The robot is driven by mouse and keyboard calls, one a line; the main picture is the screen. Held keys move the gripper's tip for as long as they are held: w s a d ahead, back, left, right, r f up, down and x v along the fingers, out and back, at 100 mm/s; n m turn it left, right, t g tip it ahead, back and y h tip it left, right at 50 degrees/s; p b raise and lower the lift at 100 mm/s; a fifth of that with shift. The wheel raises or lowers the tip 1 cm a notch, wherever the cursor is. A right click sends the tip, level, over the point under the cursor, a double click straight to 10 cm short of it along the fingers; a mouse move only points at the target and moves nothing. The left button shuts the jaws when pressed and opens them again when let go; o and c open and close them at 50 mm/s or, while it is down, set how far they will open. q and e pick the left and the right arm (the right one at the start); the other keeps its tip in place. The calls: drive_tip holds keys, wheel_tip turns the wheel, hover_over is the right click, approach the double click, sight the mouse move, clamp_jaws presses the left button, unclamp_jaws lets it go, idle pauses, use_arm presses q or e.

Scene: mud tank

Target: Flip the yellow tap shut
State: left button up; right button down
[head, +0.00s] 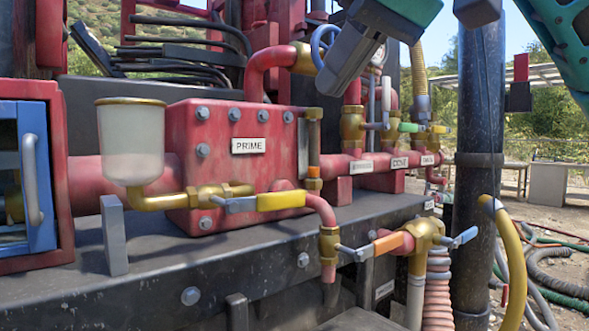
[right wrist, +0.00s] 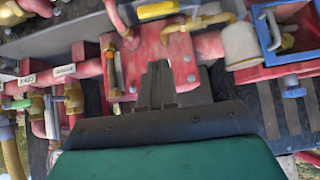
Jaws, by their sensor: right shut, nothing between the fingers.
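In the right wrist view, which is turned upside down, the yellow tap (right wrist: 158,9) shows at the top edge. My right gripper (head: 338,80) is above and to the right of the tap, clear of it. Its dark fingers (right wrist: 158,72) are together and empty, seen against the red box. My left gripper is not in view.
A cup-shaped funnel (head: 131,140) stands left of the tap. An orange lever (head: 389,243) and a blue lever (head: 464,237) sit lower right. A black post (head: 479,120) rises at the right. The space in front of the tap looks clear.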

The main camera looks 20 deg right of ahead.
drive_tip(key=b, duration=0.3)
hover_over(269, 202)
drive_tip(key=d, duration=0.3)
wheel_tip(269, 202, down, 7)
wheel_tip(269, 202, down, 4)
drive_tip(key=shift+s+f+b, duration=0.1)
drive_tip(key=shift+s+b, duration=0.05)
drive_tip(key=shift+b, duration=0.65)
drive_tip(key=shift+d, duration=0.1)
